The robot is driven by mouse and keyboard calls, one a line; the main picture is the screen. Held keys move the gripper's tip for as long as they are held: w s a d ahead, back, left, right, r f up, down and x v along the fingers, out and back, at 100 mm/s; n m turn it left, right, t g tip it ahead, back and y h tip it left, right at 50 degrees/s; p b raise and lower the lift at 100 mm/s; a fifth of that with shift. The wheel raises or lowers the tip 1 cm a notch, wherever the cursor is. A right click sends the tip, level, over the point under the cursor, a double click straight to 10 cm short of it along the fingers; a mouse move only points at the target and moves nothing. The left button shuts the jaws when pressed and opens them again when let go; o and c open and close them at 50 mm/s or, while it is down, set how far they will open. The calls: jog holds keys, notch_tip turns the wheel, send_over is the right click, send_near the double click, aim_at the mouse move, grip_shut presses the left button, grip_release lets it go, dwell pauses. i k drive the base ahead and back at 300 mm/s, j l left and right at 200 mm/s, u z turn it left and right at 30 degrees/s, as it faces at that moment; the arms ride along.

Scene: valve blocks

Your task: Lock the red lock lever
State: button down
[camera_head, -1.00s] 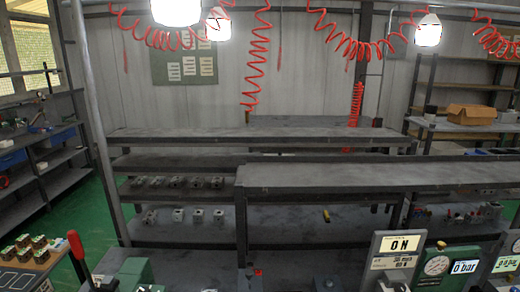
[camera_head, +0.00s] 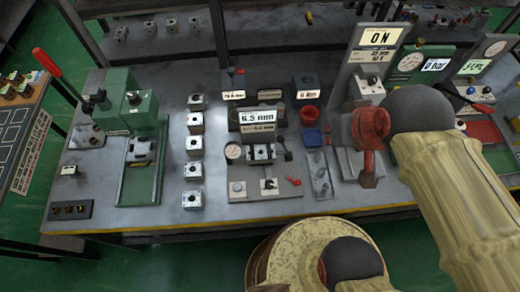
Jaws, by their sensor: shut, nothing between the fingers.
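A small red lever (camera_head: 293,181) lies at the right front of a grey fixture (camera_head: 240,194) in the middle of the bench. It points down to the right. A metal valve block (camera_head: 262,153) sits in this fixture below a display reading 6.5 mm. My gripper (camera_head: 367,180) hangs at the end of my arm, to the right of the red lever and apart from it. It looks reddish and dark, and is shut and empty. A larger red-handled lever (camera_head: 48,64) stands at the far left of the bench, tilted up to the left.
Several metal blocks (camera_head: 193,171) stand in a column left of the fixture. A green press (camera_head: 139,110) is further left.

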aim_at(297, 183)
jog(key=u, duration=0.2)
jog(key=k+j+z, duration=0.1)
jog(key=j+z, duration=0.15)
jog(key=z, duration=0.2)
jog(key=k+j+z, duration=0.1)
jog(key=z, duration=0.35)
jog(key=k+j+z, duration=0.15)
jog(key=z, duration=0.3)
jog(key=j, duration=0.1)
